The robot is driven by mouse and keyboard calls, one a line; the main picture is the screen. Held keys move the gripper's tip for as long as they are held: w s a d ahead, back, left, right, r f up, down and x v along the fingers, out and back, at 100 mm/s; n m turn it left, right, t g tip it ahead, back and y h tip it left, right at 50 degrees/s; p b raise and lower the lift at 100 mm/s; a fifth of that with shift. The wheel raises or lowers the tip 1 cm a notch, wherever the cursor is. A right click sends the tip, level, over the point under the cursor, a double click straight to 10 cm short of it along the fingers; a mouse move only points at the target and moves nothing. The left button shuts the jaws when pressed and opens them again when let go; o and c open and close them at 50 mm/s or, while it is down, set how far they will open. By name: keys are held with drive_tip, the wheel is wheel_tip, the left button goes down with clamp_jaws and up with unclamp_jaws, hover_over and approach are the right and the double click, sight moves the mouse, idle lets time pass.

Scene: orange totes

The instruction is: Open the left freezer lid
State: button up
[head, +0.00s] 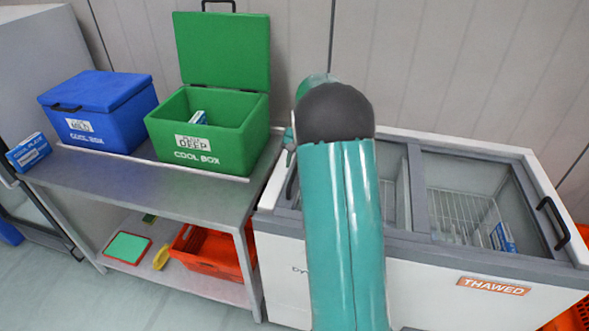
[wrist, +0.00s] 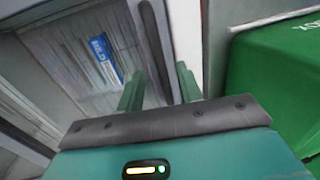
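The white chest freezer (head: 430,275) stands at the right of the head view. Its left lid (head: 393,170) looks shut and is largely hidden behind my arm. The left lid's dark handle (head: 291,182) shows partly at the freezer's left side. In the wrist view the dark handle bar (wrist: 152,40) runs between my gripper's two fingers (wrist: 159,82), which are apart with a finger on each side of it. I cannot tell whether either finger touches it. My gripper is mostly hidden behind my arm in the head view.
The freezer's right lid has its own handle (head: 553,222). The open green cool box (head: 205,135) stands on the metal table (head: 150,185), close left of the freezer, and fills the wrist view's right side. A blue cool box (head: 100,110) stands farther left.

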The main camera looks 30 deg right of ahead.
drive_tip(key=shift+w+a+f, duration=0.1)
drive_tip(key=shift+f, duration=0.6)
drive_tip(key=shift+w+a+f, duration=0.1)
drive_tip(key=shift+f, duration=0.55)
clamp_jaws()
drive_tip(key=shift+s+d, duration=0.1)
hover_over(384, 200)
drive_tip(key=shift+s, duration=0.15)
unclamp_jaws()
